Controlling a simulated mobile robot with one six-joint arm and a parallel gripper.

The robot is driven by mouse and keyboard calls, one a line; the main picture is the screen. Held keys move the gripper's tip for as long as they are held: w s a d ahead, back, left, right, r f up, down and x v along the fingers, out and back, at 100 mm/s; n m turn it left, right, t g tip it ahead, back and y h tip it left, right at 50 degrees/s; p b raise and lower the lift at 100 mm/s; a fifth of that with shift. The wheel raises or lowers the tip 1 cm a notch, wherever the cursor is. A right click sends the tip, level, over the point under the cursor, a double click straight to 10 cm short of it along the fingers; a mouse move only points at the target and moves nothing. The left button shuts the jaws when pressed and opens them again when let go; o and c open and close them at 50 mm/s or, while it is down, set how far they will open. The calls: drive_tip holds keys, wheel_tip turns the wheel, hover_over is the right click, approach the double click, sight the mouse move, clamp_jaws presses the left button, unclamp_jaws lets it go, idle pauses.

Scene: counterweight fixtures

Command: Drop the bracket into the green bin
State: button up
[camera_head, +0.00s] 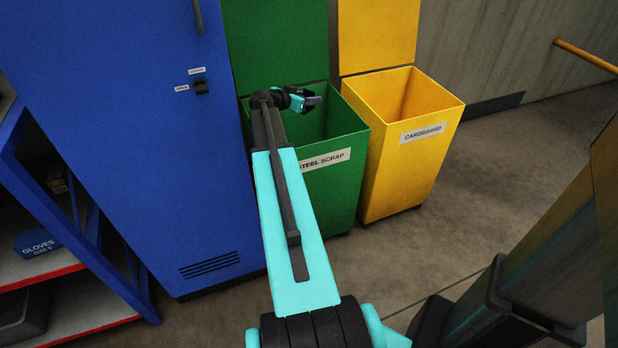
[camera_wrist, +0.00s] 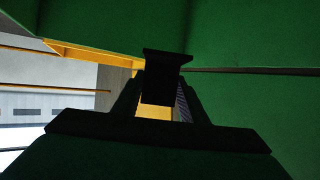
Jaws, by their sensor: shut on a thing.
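The green bin (camera_head: 339,194), labelled "STEEL SCRAP", stands open beside the blue cabinet in the head view. My gripper (camera_head: 308,101) is over its open top, towards the back left. It is shut on the bracket (camera_head: 315,101), a small dark piece at the fingertips. In the wrist view my gripper (camera_wrist: 160,92) is a dark outline, and the bracket (camera_wrist: 166,72) shows as a dark block between the fingers. Green surfaces of the bin (camera_wrist: 240,105) surround it there. The bracket's details are lost in shadow, and the bin's floor is hidden.
A yellow bin (camera_head: 405,160) labelled "CARDBOARD" stands close on the right of the green one. The tall blue cabinet (camera_head: 130,130) stands on the left. A blue shelf (camera_head: 75,235) is at the far left. The floor (camera_head: 480,200) at the right is clear.

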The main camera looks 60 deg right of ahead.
drive_tip(key=shift+f, duration=0.5)
drive_tip(key=o, duration=1.3)
drive_tip(key=shift+r, duration=0.15)
